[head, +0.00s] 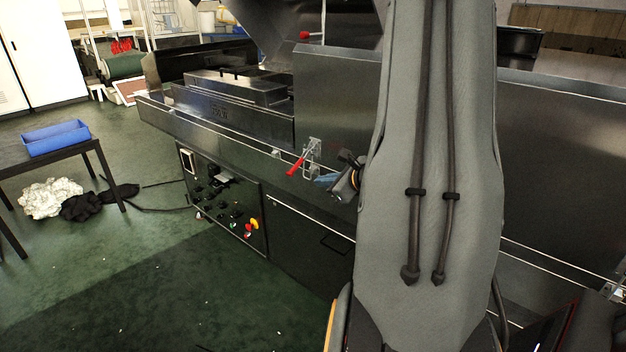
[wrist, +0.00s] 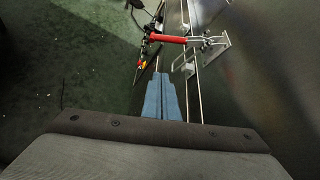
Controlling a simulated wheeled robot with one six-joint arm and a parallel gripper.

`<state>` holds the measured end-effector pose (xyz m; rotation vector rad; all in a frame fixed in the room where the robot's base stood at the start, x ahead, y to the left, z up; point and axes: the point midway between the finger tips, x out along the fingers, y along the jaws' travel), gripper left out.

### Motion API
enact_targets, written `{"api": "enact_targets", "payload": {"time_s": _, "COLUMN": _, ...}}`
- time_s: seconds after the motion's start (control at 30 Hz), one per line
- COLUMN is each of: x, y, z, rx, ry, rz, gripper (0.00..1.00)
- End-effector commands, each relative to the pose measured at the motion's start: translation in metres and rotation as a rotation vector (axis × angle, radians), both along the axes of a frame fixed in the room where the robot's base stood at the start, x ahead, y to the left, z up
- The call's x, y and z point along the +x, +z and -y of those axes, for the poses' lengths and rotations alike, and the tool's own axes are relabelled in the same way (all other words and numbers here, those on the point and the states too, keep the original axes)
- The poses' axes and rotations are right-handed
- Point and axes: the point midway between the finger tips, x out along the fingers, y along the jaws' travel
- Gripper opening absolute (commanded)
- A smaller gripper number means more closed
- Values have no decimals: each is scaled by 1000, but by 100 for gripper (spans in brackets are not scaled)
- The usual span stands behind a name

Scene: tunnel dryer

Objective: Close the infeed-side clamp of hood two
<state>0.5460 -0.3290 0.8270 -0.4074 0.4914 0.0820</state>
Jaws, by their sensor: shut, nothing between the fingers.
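A toggle clamp (head: 313,152) with a red handle (head: 296,164) sits on the long side of the dryer, at the lower edge of a hood panel (head: 335,95). Its handle sticks out from the machine, sloping down to the left in the head view. In the wrist view the red handle (wrist: 167,39) lies across the top, left of the metal bracket (wrist: 208,46). My gripper (head: 320,180) is just below and right of the handle in the head view. Its blue fingers (wrist: 161,76) are together and empty, apart from the handle in the wrist view. My arm hides part of the hood.
A control panel (head: 222,198) with knobs and buttons is on the machine below the clamp. Another red-knobbed lever (head: 305,36) stands above the hood. A dark table with a blue bin (head: 55,138) and cloth heaps (head: 50,198) are at left.

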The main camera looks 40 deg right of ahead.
Motion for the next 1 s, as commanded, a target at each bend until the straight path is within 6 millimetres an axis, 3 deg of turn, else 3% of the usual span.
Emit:
{"api": "enact_targets", "payload": {"time_s": 0.5, "x": 81, "y": -43, "z": 0, "rx": 2, "ry": 4, "rz": 0, "gripper": 0}}
{"api": "enact_targets", "payload": {"time_s": 0.7, "x": 83, "y": -15, "z": -9, "rx": 0, "ry": 2, "rz": 1, "gripper": 0}}
{"api": "enact_targets", "payload": {"time_s": 1.0, "x": 85, "y": -5, "z": -14, "rx": 2, "ry": 1, "rz": 0, "gripper": 0}}
